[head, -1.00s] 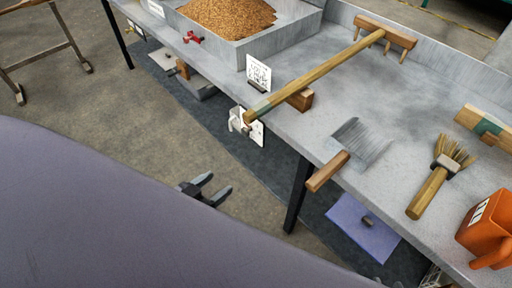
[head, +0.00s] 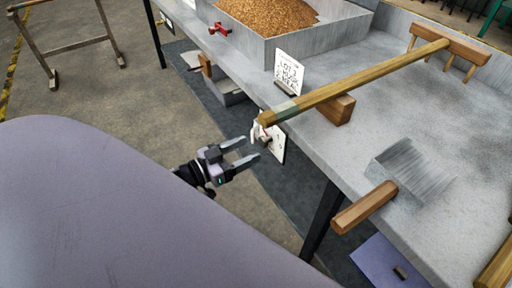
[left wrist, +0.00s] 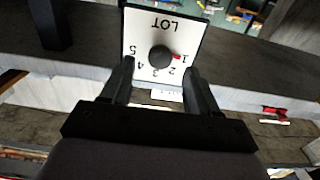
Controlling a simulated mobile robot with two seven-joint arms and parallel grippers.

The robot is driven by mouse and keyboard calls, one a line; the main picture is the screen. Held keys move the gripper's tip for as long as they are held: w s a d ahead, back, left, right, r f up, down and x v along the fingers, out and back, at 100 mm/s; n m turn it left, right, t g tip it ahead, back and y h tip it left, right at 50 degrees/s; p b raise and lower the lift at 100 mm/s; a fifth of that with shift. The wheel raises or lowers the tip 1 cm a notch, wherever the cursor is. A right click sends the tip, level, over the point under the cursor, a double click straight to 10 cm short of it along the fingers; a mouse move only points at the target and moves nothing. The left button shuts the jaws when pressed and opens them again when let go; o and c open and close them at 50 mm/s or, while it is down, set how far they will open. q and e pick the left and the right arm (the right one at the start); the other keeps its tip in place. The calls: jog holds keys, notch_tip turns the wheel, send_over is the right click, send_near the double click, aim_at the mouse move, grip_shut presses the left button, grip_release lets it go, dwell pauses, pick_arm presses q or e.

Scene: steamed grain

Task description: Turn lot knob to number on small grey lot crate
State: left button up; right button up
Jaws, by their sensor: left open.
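The white lot dial plate (head: 278,148) hangs on the table's front edge, partly covered in the head view by a rake handle. In the left wrist view the plate (left wrist: 137,30) appears upside down, with LOT and numbers 1 to 5. Its round black knob (left wrist: 160,57) has a red pointer towards the 1. My left gripper (head: 251,148) is open and empty, just in front of the dial; in the left wrist view its fingers frame the knob from both sides, apart from it. A small grey crate (head: 230,96) shows under the table; I see no legible number on it. My right gripper is out of view.
A wooden rake (head: 370,80) lies across the table, its handle end jutting out above the dial. A printed card (head: 289,74) stands beside it. The floor in front is clear.

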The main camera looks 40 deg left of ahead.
aim_at(261, 144)
pick_arm(q)
jog(key=x, duration=0.3)
jog(key=shift+w, duration=0.15)
jog(key=shift+w+d+b, duration=0.1)
jog(key=shift+w+b, duration=0.05)
jog(key=shift+b, duration=0.15)
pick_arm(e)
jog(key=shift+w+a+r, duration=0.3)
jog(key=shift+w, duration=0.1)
pick_arm(q)
jog(key=c, duration=1)
